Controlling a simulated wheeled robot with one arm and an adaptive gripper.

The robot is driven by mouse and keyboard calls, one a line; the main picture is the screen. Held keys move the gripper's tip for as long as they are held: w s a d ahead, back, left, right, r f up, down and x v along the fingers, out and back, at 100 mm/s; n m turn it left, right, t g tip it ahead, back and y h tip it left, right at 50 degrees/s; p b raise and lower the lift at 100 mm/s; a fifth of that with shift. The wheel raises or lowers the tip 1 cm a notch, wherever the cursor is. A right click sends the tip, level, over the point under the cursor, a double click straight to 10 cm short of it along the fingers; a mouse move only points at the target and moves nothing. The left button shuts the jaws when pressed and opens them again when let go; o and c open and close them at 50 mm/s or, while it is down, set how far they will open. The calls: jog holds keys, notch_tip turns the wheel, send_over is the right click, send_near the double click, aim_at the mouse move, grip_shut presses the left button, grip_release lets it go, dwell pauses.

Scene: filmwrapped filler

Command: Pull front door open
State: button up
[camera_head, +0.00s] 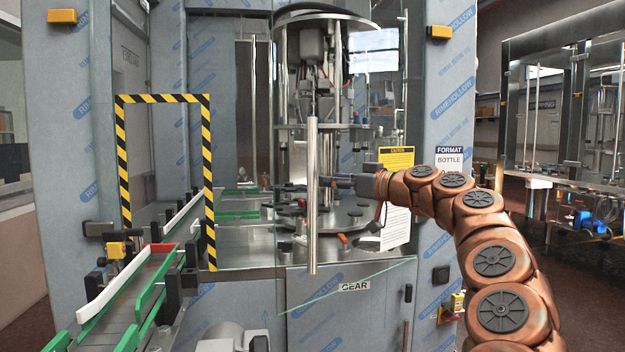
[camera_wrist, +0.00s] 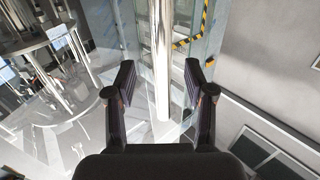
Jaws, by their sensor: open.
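The front door is a clear glass panel (camera_head: 345,235) on the filler machine, with a long vertical metal bar handle (camera_head: 312,200) on it. The lower edge of the glass runs at a slant in front of the cabinet, so the door looks ajar. My gripper (camera_head: 328,181) is at the handle, at about its mid-height. In the wrist view the handle (camera_wrist: 161,60) comes down between the two fingers of my gripper (camera_wrist: 161,85), which are apart on either side of it. I cannot tell whether either finger touches it.
A conveyor (camera_head: 130,295) with green and white rails runs into the machine at the left, through a yellow-and-black striped frame (camera_head: 208,180). A cabinet marked GEAR (camera_head: 350,310) is below the glass. Another glass-fronted machine (camera_head: 570,120) stands at the right.

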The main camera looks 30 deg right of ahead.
aim_at(316, 178)
jog(key=shift+p+x, duration=0.95)
jog(key=shift+x, duration=2.6)
jog(key=shift+c, duration=0.2)
jog(key=shift+a, duration=0.1)
grip_shut()
